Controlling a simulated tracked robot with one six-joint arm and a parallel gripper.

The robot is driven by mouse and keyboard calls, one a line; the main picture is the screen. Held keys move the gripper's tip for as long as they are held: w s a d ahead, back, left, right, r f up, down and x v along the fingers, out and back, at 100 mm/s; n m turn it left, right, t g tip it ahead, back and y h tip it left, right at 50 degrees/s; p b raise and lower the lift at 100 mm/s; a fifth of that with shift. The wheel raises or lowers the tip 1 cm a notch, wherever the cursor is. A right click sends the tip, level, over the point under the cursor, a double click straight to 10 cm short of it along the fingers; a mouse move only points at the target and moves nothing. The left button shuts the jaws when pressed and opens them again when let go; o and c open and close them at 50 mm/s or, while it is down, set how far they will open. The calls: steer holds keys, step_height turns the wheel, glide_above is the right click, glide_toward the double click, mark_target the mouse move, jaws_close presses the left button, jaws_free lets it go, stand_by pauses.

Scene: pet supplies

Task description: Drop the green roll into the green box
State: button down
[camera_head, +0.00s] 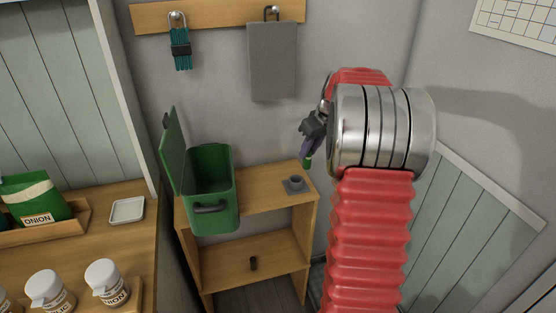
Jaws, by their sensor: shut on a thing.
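The green box (225,218) stands on the top board of a small wooden shelf unit, with a dark handle on its front. Its lid is swung up on the left, and its top is open. My gripper (309,151) is in the air to the right of the box, higher in the picture and pointing down. It is shut on a small green thing, which looks like the green roll (307,162). Only a little green shows at the purple fingertips; the rest is hidden. The gripper and roll are apart from the box.
A small grey cup on a square base (296,184) stands right of the box. A grey board (272,62) and a teal coiled rope (180,49) hang on the wall rail. A counter at left holds jars (107,283), a white dish (127,210) and a green bag (36,199).

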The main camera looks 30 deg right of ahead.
steer(key=s+d+r+n, duration=0.1)
steer(key=s+r, duration=0.9)
steer(key=shift+n+y, duration=0.3)
steer(key=shift+s, duration=0.15)
